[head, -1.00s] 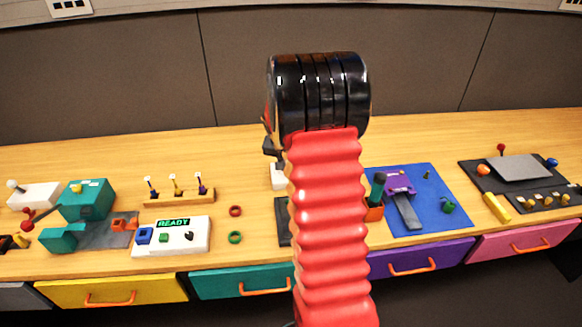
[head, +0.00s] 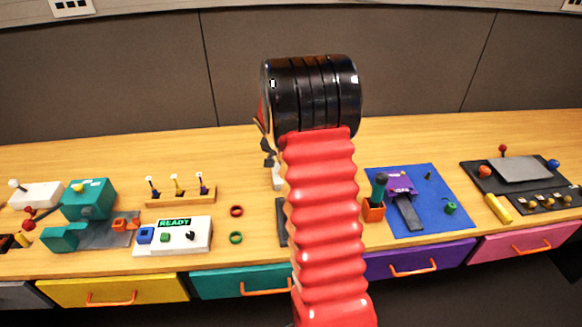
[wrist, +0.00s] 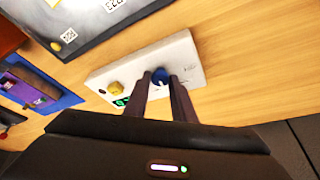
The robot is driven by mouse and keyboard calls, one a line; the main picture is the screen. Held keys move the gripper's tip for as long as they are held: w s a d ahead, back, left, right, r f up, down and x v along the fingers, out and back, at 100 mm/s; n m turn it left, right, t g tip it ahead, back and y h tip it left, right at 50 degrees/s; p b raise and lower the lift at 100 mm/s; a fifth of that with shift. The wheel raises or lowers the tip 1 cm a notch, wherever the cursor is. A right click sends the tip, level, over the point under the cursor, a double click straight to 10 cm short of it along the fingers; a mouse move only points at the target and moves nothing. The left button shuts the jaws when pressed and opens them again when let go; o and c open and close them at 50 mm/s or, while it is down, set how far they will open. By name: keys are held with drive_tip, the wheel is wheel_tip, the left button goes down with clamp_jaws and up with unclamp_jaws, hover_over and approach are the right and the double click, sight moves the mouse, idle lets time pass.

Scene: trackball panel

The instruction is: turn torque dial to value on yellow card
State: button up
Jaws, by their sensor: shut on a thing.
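In the wrist view, a white panel box (wrist: 193,55) stands on the wooden bench. It carries a blue dial (wrist: 159,74), a yellow knob (wrist: 115,88) and a small green-lit display (wrist: 121,101), partly covered by a finger. My gripper (wrist: 160,79) has its two dark fingers on either side of the blue dial and is shut on it. I cannot read the display or a dial label. In the head view my red arm hides most of this panel; only a white edge (head: 277,179) shows. I cannot make out a yellow card.
In the head view, a white READY box (head: 174,238) and a teal machine (head: 88,200) are at left. A blue mat (head: 440,209) with a purple device is right of my arm. A dark panel (wrist: 88,22) lies close to the white box in the wrist view.

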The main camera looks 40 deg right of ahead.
drive_tip(key=o, duration=1.1)
drive_tip(key=shift+s+d, duration=0.1)
drive_tip(key=shift+c, duration=0.2)
drive_tip(key=v, duration=1.3)
drive_tip(key=shift+r, duration=0.35)
